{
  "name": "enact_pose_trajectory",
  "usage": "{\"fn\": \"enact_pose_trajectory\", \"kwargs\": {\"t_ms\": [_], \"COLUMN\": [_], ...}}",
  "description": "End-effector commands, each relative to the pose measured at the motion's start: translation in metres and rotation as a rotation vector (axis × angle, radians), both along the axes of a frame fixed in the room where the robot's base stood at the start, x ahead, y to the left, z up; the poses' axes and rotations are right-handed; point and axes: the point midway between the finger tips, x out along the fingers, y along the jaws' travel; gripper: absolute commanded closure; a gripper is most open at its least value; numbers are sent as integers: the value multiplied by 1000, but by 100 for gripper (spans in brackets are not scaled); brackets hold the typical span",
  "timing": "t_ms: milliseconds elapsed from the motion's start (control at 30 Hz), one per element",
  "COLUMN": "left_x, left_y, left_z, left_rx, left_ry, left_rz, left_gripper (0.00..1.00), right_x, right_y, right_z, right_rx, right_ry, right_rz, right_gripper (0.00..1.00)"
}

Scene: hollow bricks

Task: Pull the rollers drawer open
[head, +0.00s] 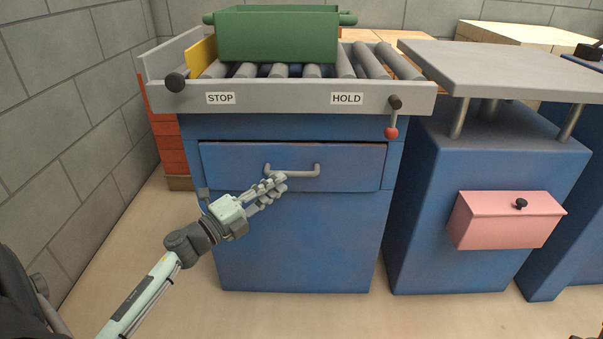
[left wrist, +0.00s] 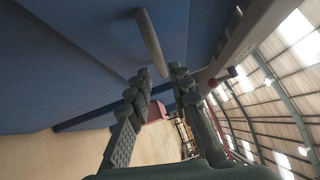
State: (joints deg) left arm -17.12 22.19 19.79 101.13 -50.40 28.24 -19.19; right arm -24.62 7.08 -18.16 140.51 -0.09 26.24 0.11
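The rollers drawer (head: 350,166) is a blue front panel in the blue cabinet under the roller table, in the head view. It looks closed or nearly so, with a thin dark line along its top edge. Its grey bar handle (head: 300,174) spans the middle and also shows in the left wrist view (left wrist: 149,38). My left gripper (head: 277,184) is at the handle's left end, in front of the drawer. In the left wrist view its two fingers (left wrist: 160,76) are apart, with the handle just beyond the tips; contact cannot be told. My right gripper is not in view.
A green bin (head: 277,36) stands on the rollers (head: 312,71) above. A red-knobbed lever (head: 391,132) hangs at the table's right front. A pink box (head: 507,220) juts from the blue cabinet at right. A grey wall is at left; the floor in front is clear.

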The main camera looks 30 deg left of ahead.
Motion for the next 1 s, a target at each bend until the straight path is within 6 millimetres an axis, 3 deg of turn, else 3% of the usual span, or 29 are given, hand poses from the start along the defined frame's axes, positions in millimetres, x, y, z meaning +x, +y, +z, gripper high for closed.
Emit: {"fn": "enact_pose_trajectory", "kwargs": {"t_ms": [200,400,700,867,1000], "left_x": [36,53,55,55,55], "left_y": [-9,-13,-14,-14,-14], "left_z": [6,8,8,8,8], "left_rx": [-1,-1,-2,-2,-2], "left_ry": [-3,-1,0,0,0], "left_rz": [0,1,1,1,1], "left_gripper": [80,80,80,100,100], "right_x": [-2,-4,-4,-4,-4], "right_y": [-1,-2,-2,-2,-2], "right_z": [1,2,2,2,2], "right_rx": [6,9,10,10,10], "right_ry": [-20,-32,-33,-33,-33], "right_rz": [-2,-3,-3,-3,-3], "right_gripper": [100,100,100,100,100]}}
